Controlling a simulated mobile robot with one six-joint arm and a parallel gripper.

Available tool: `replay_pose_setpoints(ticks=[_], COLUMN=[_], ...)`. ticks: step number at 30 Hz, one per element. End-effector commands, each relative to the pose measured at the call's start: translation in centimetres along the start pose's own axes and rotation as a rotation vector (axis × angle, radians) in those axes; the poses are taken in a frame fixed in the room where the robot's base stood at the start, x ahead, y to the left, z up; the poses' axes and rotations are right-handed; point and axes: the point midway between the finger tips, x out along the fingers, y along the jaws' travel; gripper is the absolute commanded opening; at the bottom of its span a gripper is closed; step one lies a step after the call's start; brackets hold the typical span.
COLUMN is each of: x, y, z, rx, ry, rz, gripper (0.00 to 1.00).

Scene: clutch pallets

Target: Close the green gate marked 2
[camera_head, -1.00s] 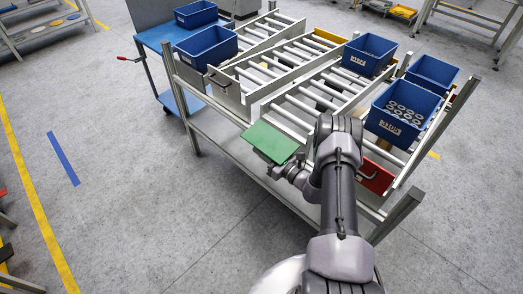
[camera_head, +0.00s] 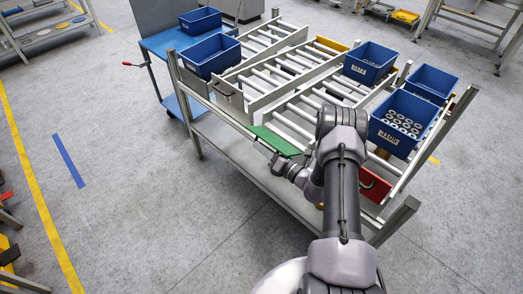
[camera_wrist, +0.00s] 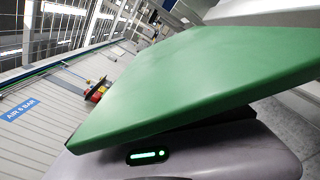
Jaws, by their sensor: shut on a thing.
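The green gate (camera_head: 275,140) is a flat panel at the front end of the middle roller lane of the rack. It is tilted and shows as a narrow strip in the head view. In the wrist view the green gate (camera_wrist: 200,85) fills much of the picture, close to the camera. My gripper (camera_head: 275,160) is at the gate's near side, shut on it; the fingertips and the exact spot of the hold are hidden. No number 2 can be seen on the gate.
A red gate (camera_head: 373,186) with a handle is at the lane to the right, beside my arm. A grey gate (camera_head: 228,98) stands at the lane to the left. Blue bins (camera_head: 397,139) sit on the rack.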

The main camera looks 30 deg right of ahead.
Motion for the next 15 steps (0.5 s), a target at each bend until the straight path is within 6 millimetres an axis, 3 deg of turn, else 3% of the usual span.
replay_pose_setpoints(ticks=[9,15], x=[0.0,0.0], y=[1.2,1.4], z=[2.3,3.2], rx=[0.241,0.29], ry=[-0.003,-0.001], rz=[0.0,0.0], gripper=[0.0,0.0])
